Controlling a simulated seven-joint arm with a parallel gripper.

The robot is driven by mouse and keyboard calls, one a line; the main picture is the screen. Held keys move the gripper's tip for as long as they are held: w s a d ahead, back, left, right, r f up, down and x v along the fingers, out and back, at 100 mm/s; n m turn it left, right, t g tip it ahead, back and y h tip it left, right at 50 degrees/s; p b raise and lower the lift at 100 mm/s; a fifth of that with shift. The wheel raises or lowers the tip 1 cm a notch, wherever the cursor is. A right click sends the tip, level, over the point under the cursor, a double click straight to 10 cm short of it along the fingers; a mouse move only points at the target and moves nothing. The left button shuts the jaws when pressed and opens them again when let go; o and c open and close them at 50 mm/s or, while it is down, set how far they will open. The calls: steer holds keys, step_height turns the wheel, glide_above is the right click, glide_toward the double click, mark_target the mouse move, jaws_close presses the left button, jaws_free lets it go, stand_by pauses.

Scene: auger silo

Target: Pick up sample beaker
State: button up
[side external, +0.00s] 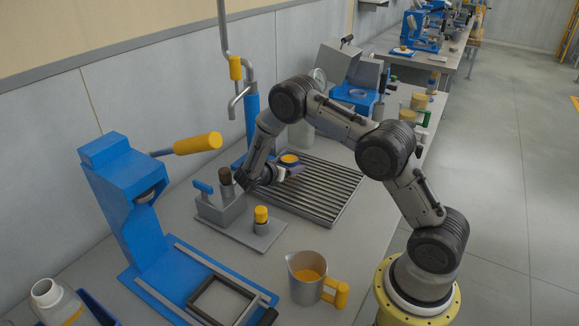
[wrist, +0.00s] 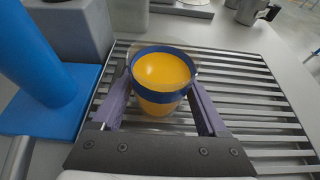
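The sample beaker (wrist: 162,72) is a clear cup with a blue band round its rim and orange-yellow contents. In the wrist view it is upright between the two purple fingers of my gripper (wrist: 160,92). One finger is on each side, very close to its wall. Whether they press on it or leave a small gap cannot be told. In the side external view the beaker (side external: 289,159) is at the left end of the slatted rack, beside my gripper (side external: 283,173). Its base is hidden, so resting or raised is unclear.
The slatted metal rack (side external: 325,195) has free room to the right. A blue post (wrist: 38,60) stands close on the left in the wrist view. A metal jug (side external: 305,287), a grey holder (side external: 222,208) and a blue press (side external: 125,200) stand nearer the camera.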

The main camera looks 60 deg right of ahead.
jaws_close()
steer(key=shift+r, duration=0.2)
